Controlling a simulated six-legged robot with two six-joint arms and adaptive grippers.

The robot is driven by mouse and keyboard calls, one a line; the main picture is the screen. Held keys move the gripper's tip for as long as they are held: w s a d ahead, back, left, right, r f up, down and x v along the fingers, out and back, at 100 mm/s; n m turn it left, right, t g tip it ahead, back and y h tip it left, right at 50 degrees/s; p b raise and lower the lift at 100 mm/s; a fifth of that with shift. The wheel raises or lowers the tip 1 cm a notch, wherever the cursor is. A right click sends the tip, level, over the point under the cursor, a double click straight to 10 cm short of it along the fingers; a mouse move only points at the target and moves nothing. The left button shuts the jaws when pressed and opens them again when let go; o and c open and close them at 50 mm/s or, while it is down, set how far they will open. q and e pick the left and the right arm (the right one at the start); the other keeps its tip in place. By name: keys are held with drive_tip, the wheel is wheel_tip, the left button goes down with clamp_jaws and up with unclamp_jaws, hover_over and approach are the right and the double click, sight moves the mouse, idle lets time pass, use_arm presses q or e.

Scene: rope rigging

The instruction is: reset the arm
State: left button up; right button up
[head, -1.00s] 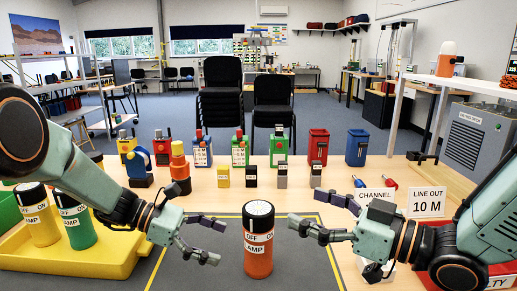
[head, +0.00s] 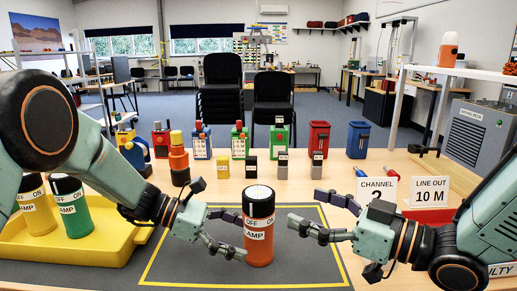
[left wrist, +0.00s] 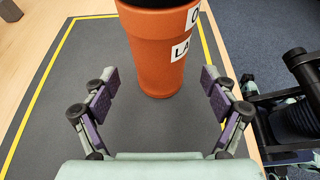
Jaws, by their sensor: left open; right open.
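An orange lamp with a black top (head: 259,245) stands upright on the dark yellow-edged mat (head: 190,268). My left gripper (head: 236,231) is open just left of the lamp, its fingers pointing at it. In the left wrist view, the lamp's orange body (left wrist: 160,60) stands ahead, between and beyond the spread fingers of the left gripper (left wrist: 162,92); its top is cut off. My right gripper (head: 318,214) is open and empty to the right of the lamp, with a clear gap between them.
A yellow tray (head: 95,250) on the left holds a yellow and a green lamp. Radios, small blocks, and a red and a blue bin (head: 358,140) stand behind the mat. Signs reading CHANNEL and LINE OUT 10 M (head: 430,192) stand at right. The mat's front right is clear.

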sight(253, 241)
drive_tip(key=shift+r, duration=0.1)
